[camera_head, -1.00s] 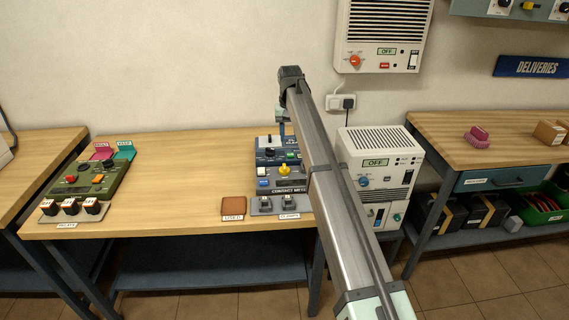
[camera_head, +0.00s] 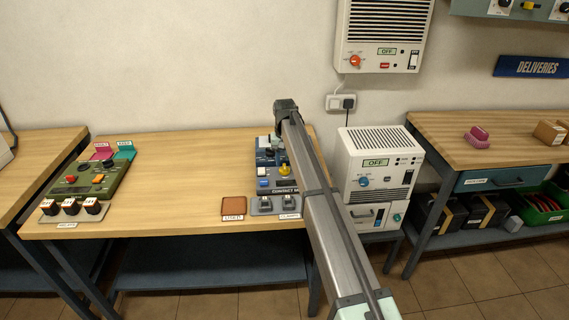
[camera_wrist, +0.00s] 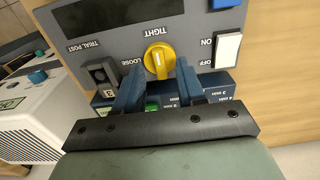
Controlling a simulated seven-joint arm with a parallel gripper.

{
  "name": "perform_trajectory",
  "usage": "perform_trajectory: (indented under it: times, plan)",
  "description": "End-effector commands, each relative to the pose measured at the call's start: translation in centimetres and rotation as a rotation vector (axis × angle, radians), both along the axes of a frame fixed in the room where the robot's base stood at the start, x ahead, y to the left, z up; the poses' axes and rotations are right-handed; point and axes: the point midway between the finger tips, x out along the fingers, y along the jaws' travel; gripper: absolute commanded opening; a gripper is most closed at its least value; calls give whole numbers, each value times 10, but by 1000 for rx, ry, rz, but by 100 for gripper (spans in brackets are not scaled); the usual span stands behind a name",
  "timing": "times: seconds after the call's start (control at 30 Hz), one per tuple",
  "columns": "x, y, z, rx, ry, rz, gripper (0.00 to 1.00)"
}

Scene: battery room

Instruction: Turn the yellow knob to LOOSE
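The yellow knob (camera_wrist: 160,58) is on a dark blue-grey panel (camera_wrist: 110,28) in the wrist view. Its ridge runs roughly up and down in the picture. TIGHT is printed above it and LOOSE to its left. My gripper (camera_wrist: 158,86) has two blue fingers spread apart, just below the knob in the picture. Nothing is between the fingertips, and whether they touch the knob cannot be told. In the head view the knob (camera_head: 284,169) shows on the blue console (camera_head: 276,184), left of my arm. My arm hides the console's right side.
Beside the knob are a white ON/OFF switch (camera_wrist: 228,48) and a trial post (camera_wrist: 101,75). A white OFF-labelled unit (camera_head: 376,152) stands right of the console. A brown pad (camera_head: 234,206) lies in front. The bench's middle left is clear.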

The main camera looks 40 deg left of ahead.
Motion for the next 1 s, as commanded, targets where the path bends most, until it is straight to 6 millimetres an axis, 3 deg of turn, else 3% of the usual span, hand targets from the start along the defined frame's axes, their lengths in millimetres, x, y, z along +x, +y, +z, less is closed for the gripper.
perform_trajectory:
  times: [0.2,0.53,0.93,1.0]
  plan:
    - [0,0,-14,1,-1,0,39]
    - [0,0,-15,1,-1,0,38]
    - [0,0,-15,1,-1,0,0]
    - [0,0,-15,1,-1,0,0]
